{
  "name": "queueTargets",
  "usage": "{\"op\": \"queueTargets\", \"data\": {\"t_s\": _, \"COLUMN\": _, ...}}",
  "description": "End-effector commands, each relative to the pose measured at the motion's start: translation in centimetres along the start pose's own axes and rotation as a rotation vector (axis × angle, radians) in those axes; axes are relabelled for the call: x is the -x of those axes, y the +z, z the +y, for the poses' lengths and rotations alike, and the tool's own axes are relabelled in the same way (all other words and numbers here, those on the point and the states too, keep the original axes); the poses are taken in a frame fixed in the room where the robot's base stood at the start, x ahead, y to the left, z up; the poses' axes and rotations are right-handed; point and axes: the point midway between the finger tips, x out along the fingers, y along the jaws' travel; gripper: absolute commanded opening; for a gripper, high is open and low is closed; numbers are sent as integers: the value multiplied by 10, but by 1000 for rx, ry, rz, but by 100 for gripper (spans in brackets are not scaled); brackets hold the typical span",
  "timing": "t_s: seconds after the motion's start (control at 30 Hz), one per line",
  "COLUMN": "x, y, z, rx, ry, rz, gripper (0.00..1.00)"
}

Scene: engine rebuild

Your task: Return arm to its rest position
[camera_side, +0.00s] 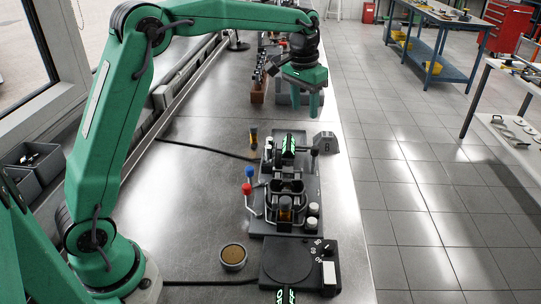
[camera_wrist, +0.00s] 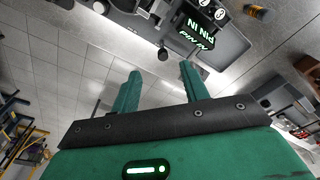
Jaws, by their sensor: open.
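My green gripper (camera_side: 304,108) hangs from the raised arm, above the far part of the steel bench and near its right edge. Its fingers point down. The engine fixture (camera_side: 285,205) stands on the bench nearer to the side camera, clear of the gripper. A black unit with green lit text (camera_side: 288,146) sits at its far end and also shows in the wrist view (camera_wrist: 197,32).
A dial box (camera_side: 300,262) and a small round bowl (camera_side: 233,256) lie at the front of the bench. A grey block marked 8 (camera_side: 325,143) is by the right edge. Brown blocks (camera_side: 257,92) stand behind, left of the gripper. The bench's left middle is mostly clear.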

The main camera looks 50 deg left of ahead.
Motion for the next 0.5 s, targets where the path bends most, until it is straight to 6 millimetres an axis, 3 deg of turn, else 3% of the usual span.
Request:
{"op": "queueTargets", "data": {"t_s": 0.2, "x": 33, "y": 38, "z": 1, "rx": 0, "ry": 0, "rz": 55, "gripper": 45}}
{"op": "queueTargets", "data": {"t_s": 0.5, "x": 62, "y": 94, "z": 3, "rx": -1, "ry": 0, "rz": 127, "gripper": 45}}
